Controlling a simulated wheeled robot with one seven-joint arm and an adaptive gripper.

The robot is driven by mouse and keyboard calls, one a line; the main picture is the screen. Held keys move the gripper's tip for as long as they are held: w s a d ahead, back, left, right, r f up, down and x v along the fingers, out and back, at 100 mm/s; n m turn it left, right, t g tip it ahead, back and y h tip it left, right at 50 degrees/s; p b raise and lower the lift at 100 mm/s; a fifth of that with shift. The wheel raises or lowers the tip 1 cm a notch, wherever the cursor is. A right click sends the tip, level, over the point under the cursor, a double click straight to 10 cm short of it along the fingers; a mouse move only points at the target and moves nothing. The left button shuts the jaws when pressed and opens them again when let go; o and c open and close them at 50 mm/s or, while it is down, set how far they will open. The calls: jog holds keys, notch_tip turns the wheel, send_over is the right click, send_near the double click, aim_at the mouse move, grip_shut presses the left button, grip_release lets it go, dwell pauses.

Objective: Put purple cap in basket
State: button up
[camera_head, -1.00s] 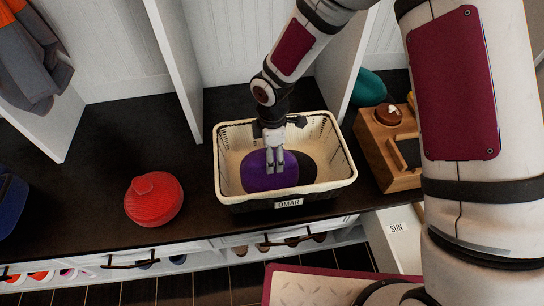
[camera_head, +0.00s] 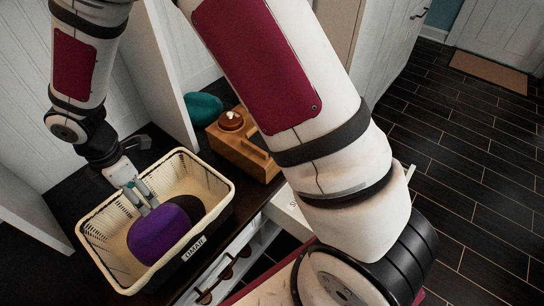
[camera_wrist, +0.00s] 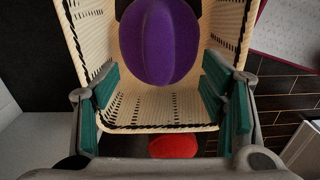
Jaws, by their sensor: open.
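The purple cap (camera_head: 160,234) lies inside the cream woven basket (camera_head: 105,262), toward its front side. In the wrist view the purple cap (camera_wrist: 160,42) is a rounded dome ahead of the fingers, against the basket (camera_wrist: 160,106). My gripper (camera_head: 146,202) is over the basket with its fingertips at the cap's upper edge. In the wrist view my gripper (camera_wrist: 160,85) has its green-padded fingers spread wide, with nothing held between them. The head view does not show clearly whether a fingertip touches the cap.
A dark item (camera_head: 188,208) lies beside the cap in the basket. A wooden box (camera_head: 240,148) and a teal object (camera_head: 203,107) stand behind on the dark bench. A red object (camera_wrist: 173,147) shows in the wrist view. Open dark floor (camera_head: 460,180) lies to the right.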

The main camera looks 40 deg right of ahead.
jog(key=s+d+r+m+h, duration=0.1)
jog(key=s+d+r+m, duration=0.25)
jog(key=d+r, duration=0.25)
jog(key=s+d+r+m+t, duration=0.1)
jog(key=s+d+r+m, duration=0.25)
jog(key=d+r, duration=0.3)
jog(key=s+d+r+m+h, duration=0.1)
jog(key=s+d+r+m, duration=0.25)
jog(key=d+r, duration=0.3)
jog(key=s+d+r+m+y, duration=0.1)
jog(key=s+d+r+m, duration=0.1)
jog(key=s+m, duration=0.3)
jog(key=s+d+r+m+y, duration=0.1)
jog(key=s+m, duration=0.4)
jog(key=s, duration=0.8)
jog(key=shift+d+r, duration=0.65)
jog(key=shift+d, duration=0.15)
